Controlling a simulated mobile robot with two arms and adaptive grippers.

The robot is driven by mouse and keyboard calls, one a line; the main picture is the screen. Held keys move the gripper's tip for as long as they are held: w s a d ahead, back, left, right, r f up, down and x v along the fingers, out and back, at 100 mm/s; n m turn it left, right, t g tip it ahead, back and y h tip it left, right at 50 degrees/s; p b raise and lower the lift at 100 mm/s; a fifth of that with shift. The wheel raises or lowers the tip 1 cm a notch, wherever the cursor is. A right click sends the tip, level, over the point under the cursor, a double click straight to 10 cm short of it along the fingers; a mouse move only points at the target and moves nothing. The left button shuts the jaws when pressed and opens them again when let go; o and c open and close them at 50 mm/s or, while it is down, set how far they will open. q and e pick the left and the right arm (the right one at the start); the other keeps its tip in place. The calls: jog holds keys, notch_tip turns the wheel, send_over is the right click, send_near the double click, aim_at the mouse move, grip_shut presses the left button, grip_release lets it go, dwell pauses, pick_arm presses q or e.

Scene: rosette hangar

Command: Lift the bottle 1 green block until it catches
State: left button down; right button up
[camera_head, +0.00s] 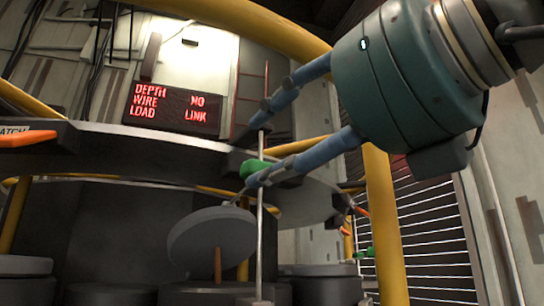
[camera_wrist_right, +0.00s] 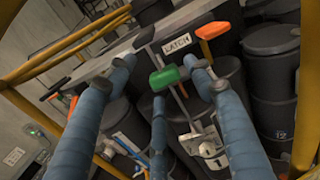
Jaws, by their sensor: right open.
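The green block (camera_head: 252,168) sits on a thin upright metal rod (camera_head: 260,225) in the head view. A tag with the number 1 (camera_wrist_right: 207,149) shows below the block in the wrist view. My left gripper is not in view.
A dark ring (camera_head: 130,150) and yellow rails (camera_head: 385,220) surround the spot. An orange handle (camera_wrist_right: 212,30) is close beside a LATCH label (camera_wrist_right: 177,43). A grey round lid (camera_head: 210,238) is tilted below. A red display (camera_head: 172,108) reads DEPTH NO, WIRE LINK, LOAD. Dark drums stand around.

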jog(key=b+v, duration=0.1)
jog(key=v, duration=0.5)
dwell(0.3)
dwell(0.6)
